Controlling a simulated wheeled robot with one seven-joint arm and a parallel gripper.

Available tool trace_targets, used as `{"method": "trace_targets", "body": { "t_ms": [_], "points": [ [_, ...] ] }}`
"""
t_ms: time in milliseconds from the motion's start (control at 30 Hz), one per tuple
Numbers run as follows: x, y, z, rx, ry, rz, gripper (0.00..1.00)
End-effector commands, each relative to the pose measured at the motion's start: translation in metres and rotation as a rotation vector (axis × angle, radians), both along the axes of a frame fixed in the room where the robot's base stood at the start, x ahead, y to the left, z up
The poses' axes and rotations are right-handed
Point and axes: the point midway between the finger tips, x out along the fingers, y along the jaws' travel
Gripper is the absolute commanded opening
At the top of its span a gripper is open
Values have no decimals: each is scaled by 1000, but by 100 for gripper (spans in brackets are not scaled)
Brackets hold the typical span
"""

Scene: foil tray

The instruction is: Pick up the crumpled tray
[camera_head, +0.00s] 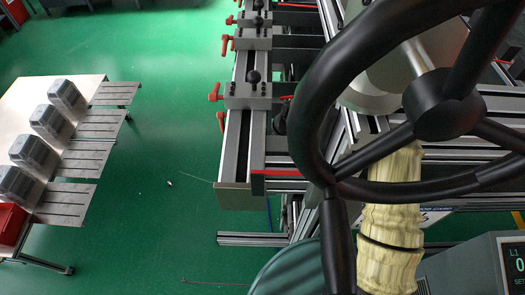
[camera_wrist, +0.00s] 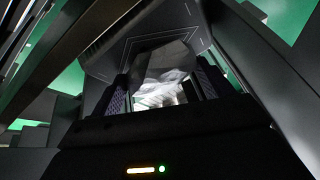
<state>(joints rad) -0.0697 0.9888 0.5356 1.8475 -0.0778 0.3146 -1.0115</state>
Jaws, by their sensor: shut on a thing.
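The crumpled tray (camera_wrist: 166,66) shows in the wrist view as a silvery, creased foil piece with a bright lower part. It sits between the two fingers of my gripper (camera_wrist: 162,84), which have dark patterned pads. My gripper is shut on it. Much of the tray's lower part is hidden by the dark gripper body in front. I cannot make out the tray or my gripper in the head view.
A large black handwheel (camera_head: 448,104) blocks the right of the head view. Behind it is an aluminium-profile frame (camera_head: 232,150) with red levers. A table (camera_head: 88,90) at left holds several grey boxes (camera_head: 47,122) and a red bin (camera_head: 12,224). Green floor between is mostly clear.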

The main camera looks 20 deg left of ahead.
Motion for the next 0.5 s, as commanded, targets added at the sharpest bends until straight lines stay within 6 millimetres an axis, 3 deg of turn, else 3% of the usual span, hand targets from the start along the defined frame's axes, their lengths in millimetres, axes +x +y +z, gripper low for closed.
{"method": "trace_targets", "body": {
  "t_ms": [267, 500],
  "points": [
    [-3, -1, 5, -2, 8, 3, 58],
    [9, -42, 3, -1, 3, -4, 57]
  ]
}}
